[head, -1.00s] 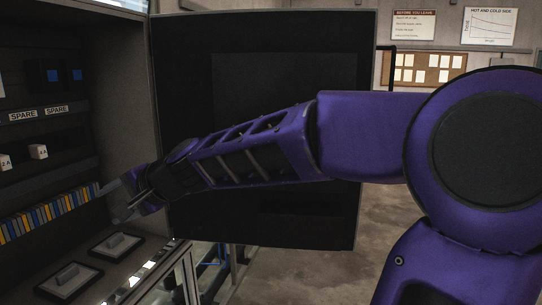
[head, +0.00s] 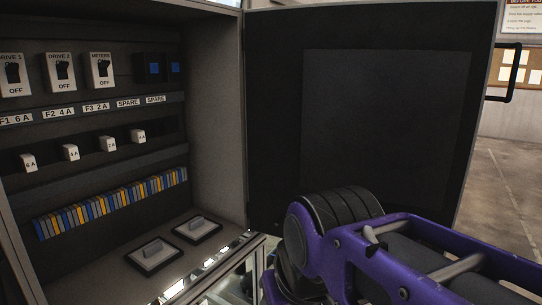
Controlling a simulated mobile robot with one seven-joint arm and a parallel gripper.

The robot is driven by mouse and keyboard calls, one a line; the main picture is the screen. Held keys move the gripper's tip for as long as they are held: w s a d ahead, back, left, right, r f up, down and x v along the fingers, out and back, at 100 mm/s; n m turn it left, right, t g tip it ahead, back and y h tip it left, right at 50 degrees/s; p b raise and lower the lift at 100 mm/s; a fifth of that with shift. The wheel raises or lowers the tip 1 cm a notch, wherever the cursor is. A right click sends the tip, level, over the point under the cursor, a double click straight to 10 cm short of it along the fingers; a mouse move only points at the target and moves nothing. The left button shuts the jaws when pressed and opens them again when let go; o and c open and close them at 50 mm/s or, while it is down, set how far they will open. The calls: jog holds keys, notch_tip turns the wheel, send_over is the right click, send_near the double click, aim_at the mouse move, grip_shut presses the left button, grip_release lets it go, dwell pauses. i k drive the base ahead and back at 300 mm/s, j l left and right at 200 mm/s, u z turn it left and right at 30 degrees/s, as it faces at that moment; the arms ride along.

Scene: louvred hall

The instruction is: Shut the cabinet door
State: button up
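The cabinet (head: 218,120) stands open on the left, with its inside in full view. Its dark door (head: 280,130) stands swung out to the right, inner face toward me. A dark handle (head: 508,75) shows beyond the door's free edge on the right. My purple and black arm crosses the lower right, in front of the door's lower part. My gripper lies outside the picture, so its fingers cannot be seen. Whether the arm touches the door cannot be told.
Inside the cabinet are switches marked OFF (head: 61,72), fuse blocks (head: 70,152) and a row of coloured terminals (head: 112,203). Two flat plates (head: 197,228) lie on its floor. Open concrete floor (head: 500,190) shows right of the door.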

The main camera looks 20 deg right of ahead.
aim_at(386, 98)
jog(key=l+z, duration=0.9)
jog(key=z, duration=0.2)
jog(key=i+l+z, duration=0.1)
jog(key=z, duration=0.25)
jog(key=l+z, duration=0.2)
jog(key=z, duration=0.15)
jog(key=i+l, duration=0.15)
jog(key=i, duration=0.35)
jog(key=i+l, duration=0.15)
jog(key=i, duration=0.35)
jog(key=i+u, duration=0.15)
jog(key=u, duration=0.2)
jog(key=i+l+u, duration=0.15)
jog(key=u, duration=0.25)
jog(key=i+l+u, duration=0.1)
jog(key=u, duration=0.25)
jog(key=i+l+u, duration=0.1)
jog(key=u, duration=0.3)
jog(key=i+l+u, duration=0.1)
jog(key=u, duration=0.3)
jog(key=i+l+u, duration=0.1)
jog(key=u, duration=0.3)
jog(key=i+l+u, duration=0.1)
jog(key=u, duration=0.35)
jog(key=l+u, duration=0.4)
jog(key=i+l+u, duration=0.1)
jog(key=u, duration=0.35)
jog(key=l+u, duration=0.4)
jog(key=j, duration=0.1)
